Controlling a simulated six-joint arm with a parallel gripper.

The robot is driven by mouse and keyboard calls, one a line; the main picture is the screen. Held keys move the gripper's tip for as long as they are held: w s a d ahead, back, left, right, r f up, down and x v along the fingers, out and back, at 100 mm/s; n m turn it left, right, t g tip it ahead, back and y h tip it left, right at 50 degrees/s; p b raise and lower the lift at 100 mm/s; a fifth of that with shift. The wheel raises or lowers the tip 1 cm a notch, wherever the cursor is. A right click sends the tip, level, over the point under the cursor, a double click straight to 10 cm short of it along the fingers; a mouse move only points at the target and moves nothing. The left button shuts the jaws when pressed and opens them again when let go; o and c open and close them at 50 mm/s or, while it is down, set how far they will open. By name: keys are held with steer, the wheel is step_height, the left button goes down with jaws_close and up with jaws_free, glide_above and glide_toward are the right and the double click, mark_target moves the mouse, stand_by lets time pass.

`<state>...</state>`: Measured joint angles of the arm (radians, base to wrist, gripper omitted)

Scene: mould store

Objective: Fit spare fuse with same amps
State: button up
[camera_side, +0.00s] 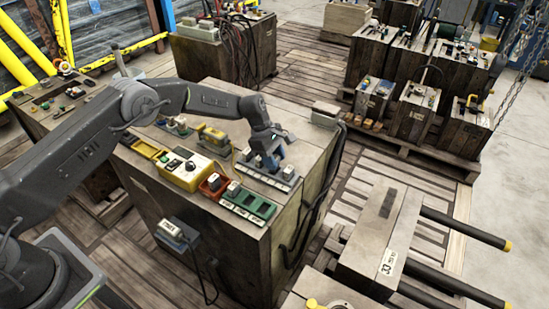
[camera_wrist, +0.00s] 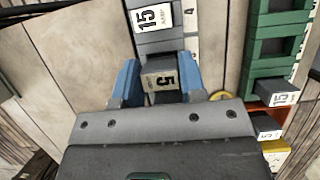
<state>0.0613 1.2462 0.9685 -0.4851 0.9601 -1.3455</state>
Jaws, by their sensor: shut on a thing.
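My gripper (camera_wrist: 158,82) is shut on a dark grey fuse (camera_wrist: 158,78), its blue fingers on either side. The visible part of the fuse's label reads "5". In the side view my gripper (camera_side: 266,156) is low over a grey slotted holder (camera_side: 265,175). A fuse marked "15" (camera_wrist: 152,18) sits in that holder, ahead of the held fuse. Whether the held fuse is seated in a slot I cannot tell. A green slotted holder (camera_side: 249,204) stands beside it, with a fuse marked "15" (camera_wrist: 281,94) at its near end in the wrist view.
A red tray (camera_side: 213,186) and a yellow meter box (camera_side: 184,171) stand left of the holders on the wooden crate top (camera_side: 300,150). Cables hang on the crate's right side.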

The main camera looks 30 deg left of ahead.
steer(key=shift+f, duration=0.95)
stand_by(0.6)
steer(key=o, duration=1)
steer(key=shift+r, duration=0.1)
steer(key=shift+r, duration=3.65)
